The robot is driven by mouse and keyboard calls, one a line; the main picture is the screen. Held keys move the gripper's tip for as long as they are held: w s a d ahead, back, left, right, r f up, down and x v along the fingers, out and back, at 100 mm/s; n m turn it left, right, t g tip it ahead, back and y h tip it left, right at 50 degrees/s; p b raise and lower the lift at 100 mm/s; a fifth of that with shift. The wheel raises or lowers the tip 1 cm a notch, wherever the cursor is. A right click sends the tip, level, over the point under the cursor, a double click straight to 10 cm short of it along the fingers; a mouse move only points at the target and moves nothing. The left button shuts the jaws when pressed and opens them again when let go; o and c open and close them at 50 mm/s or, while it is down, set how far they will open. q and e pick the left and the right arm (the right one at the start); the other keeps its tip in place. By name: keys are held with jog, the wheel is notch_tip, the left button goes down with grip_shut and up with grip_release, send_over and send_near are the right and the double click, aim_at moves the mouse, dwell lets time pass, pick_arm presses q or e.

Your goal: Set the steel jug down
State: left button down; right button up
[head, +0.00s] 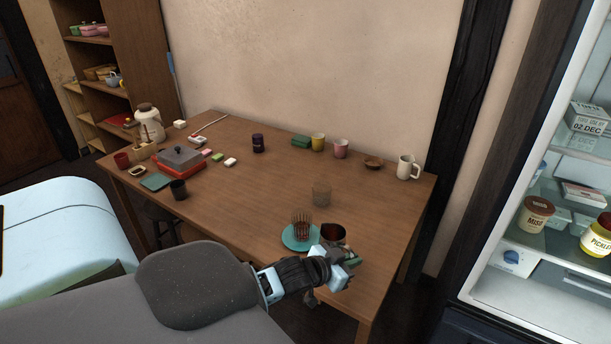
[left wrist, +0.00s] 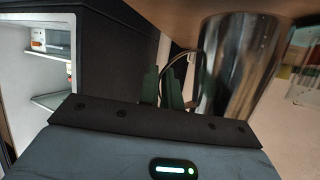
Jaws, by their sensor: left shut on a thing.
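The steel jug (head: 333,232) is at the near right part of the wooden table (head: 265,190), its dark reddish inside showing in the head view. My left gripper (head: 347,260) is beside it, shut on its handle. In the left wrist view, the shiny jug wall (left wrist: 240,70) stands right of the green fingers (left wrist: 172,88), with the curved handle between them. The gripper hides part of the jug, and I cannot tell whether its base touches the table. My right gripper is not in view.
A teal plate (head: 297,240) with a ribbed glass (head: 301,224) sits just left of the jug. A clear glass (head: 321,194) stands behind it, and a white mug (head: 407,167) at the back right corner. Bare tabletop lies right of the clear glass. An open fridge (head: 545,220) is at right.

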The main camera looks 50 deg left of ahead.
pick_arm(q)
jog(key=shift+f, duration=0.1)
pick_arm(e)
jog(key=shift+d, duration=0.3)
